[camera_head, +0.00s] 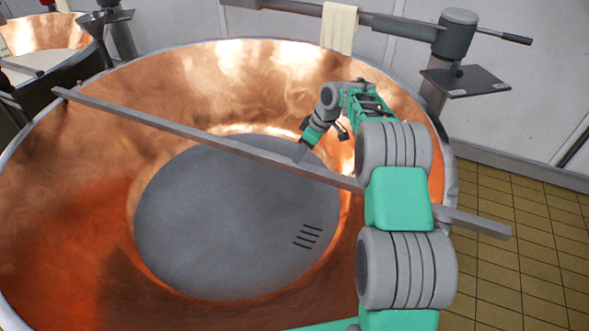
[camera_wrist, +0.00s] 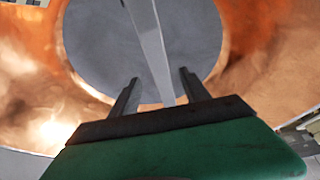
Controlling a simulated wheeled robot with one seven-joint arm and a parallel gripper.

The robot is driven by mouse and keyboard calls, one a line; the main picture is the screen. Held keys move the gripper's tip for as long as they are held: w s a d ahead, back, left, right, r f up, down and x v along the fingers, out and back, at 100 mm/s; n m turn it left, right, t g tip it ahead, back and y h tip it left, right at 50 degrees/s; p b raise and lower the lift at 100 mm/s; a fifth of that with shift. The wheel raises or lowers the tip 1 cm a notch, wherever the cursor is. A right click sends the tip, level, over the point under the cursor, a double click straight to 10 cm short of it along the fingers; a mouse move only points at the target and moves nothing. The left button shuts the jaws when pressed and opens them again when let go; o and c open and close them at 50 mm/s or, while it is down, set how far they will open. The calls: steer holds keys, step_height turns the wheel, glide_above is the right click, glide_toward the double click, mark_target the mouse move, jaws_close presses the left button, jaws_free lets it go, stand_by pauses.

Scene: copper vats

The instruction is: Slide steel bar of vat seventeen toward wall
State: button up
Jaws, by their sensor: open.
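The steel bar (camera_head: 200,134) lies across the rim of a large copper vat (camera_head: 70,150), from the upper left to the lower right, where its end sticks out past the rim. My gripper (camera_head: 318,148) is over the vat at the bar's far side, and part of my arm crosses in front of the bar. In the wrist view, the bar (camera_wrist: 150,45) runs between the two open fingers of my gripper (camera_wrist: 156,88). The fingers stand apart from the bar on both sides. Whether the bar is at fingertip depth is unclear.
A horizontal grey beam (camera_head: 390,25) at the wall carries a cream cloth (camera_head: 339,28). A post with a handle and a small dark plate (camera_head: 465,82) stands at the right rim. Another copper vat (camera_head: 45,35) is at the upper left. Tiled floor (camera_head: 515,240) is clear at right.

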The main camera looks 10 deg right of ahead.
steer(key=p+x, duration=0.1)
steer(key=x, duration=0.6)
steer(key=shift+w+a+f, duration=0.15)
steer(key=shift+f, duration=0.2)
steer(key=shift+c, duration=0.5)
jaws_close()
stand_by(0.5)
